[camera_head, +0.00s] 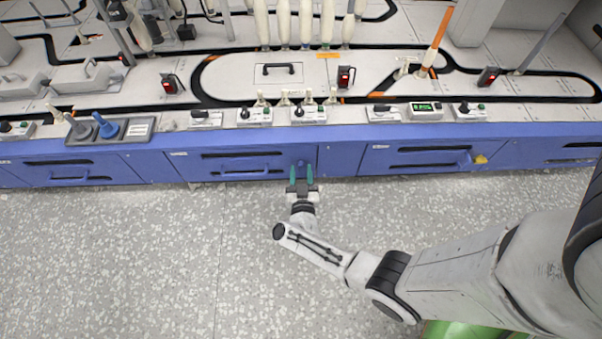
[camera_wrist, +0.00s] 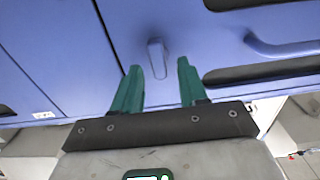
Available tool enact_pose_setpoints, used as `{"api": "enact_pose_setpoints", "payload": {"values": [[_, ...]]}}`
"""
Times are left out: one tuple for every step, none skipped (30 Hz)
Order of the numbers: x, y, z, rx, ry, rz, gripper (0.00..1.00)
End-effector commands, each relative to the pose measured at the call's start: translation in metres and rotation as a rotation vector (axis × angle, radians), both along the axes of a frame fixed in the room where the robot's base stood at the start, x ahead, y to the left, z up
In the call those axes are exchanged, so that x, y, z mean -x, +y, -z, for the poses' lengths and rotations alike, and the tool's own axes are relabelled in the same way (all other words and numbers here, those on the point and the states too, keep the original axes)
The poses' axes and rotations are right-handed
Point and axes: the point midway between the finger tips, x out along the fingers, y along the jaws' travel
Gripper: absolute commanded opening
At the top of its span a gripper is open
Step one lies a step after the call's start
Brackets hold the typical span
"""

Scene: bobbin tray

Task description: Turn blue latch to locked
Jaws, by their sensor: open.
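The blue latch (camera_wrist: 157,58) is a small rounded blue lever on the blue cabinet front. In the wrist view it lies nearly upright in the picture, between and just beyond my fingertips. My gripper (camera_wrist: 160,72) is open, its two teal fingers apart on either side of the latch and no clear contact visible. In the head view my gripper (camera_head: 301,174) is at the cabinet front, below the counter edge, at the narrow panel between two drawers. The latch (camera_head: 300,163) is small there and partly hidden by the gripper.
Blue drawers with long handles line the front; a drawer handle (camera_wrist: 280,46) is close to my gripper's right in the wrist view. A yellow latch (camera_head: 480,159) is on the right drawer. Switch boxes (camera_head: 309,114) and bobbins stand on the counter. The speckled floor (camera_head: 120,260) is clear.

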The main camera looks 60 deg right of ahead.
Motion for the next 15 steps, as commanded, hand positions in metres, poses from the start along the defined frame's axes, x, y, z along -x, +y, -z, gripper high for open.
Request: {"api": "enact_pose_setpoints", "payload": {"values": [[-0.0012,-0.0019,0.0004,0.000,0.000,0.001,0.43],[-0.0015,-0.0025,0.0002,0.000,0.000,0.000,0.43],[-0.0019,-0.0029,0.0000,0.000,0.000,0.000,0.43],[-0.0022,-0.0031,-0.0001,0.000,0.000,0.000,0.43],[-0.0022,-0.0033,-0.0002,0.000,0.000,0.000,0.43],[-0.0022,-0.0032,-0.0003,0.000,0.000,0.000,0.43],[-0.0022,-0.0031,-0.0003,0.000,0.000,0.000,0.43],[-0.0022,-0.0031,-0.0003,0.000,0.000,0.000,0.43],[-0.0021,-0.0030,-0.0003,0.000,0.000,0.000,0.43],[-0.0021,-0.0030,-0.0003,0.000,0.000,0.000,0.43],[-0.0022,-0.0030,-0.0003,0.000,0.000,0.000,0.40],[-0.0021,-0.0029,-0.0003,0.000,0.000,0.000,0.36],[-0.0021,-0.0029,-0.0003,0.000,0.000,0.000,0.33],[-0.0021,-0.0029,-0.0003,0.000,0.000,0.000,0.30],[-0.0021,-0.0029,-0.0002,0.000,0.000,0.000,0.26]]}}
